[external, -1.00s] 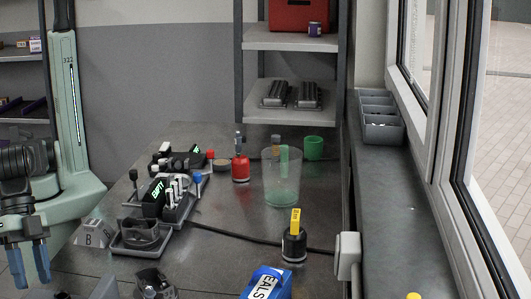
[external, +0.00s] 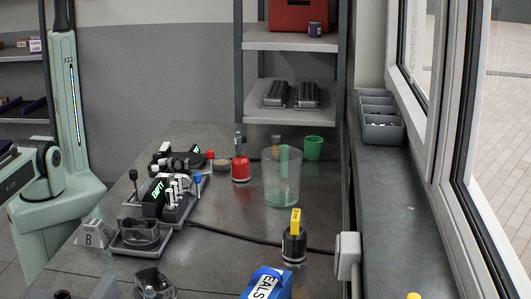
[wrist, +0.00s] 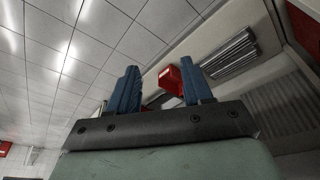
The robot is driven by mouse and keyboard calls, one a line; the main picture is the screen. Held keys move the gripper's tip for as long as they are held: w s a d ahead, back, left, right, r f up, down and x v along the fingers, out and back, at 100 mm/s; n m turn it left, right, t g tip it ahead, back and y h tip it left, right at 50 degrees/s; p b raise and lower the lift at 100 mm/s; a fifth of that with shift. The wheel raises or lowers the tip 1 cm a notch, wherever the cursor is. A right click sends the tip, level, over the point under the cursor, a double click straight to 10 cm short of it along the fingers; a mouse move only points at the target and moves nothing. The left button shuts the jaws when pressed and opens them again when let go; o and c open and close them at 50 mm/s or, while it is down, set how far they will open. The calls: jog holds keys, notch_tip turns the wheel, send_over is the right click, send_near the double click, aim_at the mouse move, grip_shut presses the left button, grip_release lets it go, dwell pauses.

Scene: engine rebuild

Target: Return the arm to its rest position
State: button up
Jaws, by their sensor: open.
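My gripper (wrist: 162,88) shows in the wrist view with its two blue fingers spread apart and nothing between them.
Shelves stand behind.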

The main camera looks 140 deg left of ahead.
jog(key=s+f+m+y, duration=0.2)
jog(key=s+f, duration=0.8)
jog(key=f, duration=0.4)
jog(key=s+a+f+g, duration=0.15)
jog(key=a+f, duration=0.35)
jog(key=a, duration=0.6)
jog(key=a+f+g+y, duration=0.15)
jog(key=a+f, duration=0.45)
jog(key=a, duration=0.6)
jog(key=a+f+g+h, duration=0.15)
jog(key=a+f, duration=0.35)
jog(key=a, duration=0.6)
jog(key=s+a+f+g, duration=0.35)
jog(key=s+a, duration=0.65)
jog(key=a, duration=0.5)
jog(key=s+a+g+h, duration=0.1)
jog(key=s+a, duration=0.7)
jog(key=s, duration=0.6)
jog(key=shift+a+f+n+g+h, duration=0.2)
jog(key=shift+f+n+g+h, duration=0.1)
jog(key=shift+f+n+h, duration=0.15)
jog(key=shift+s, duration=0.1)
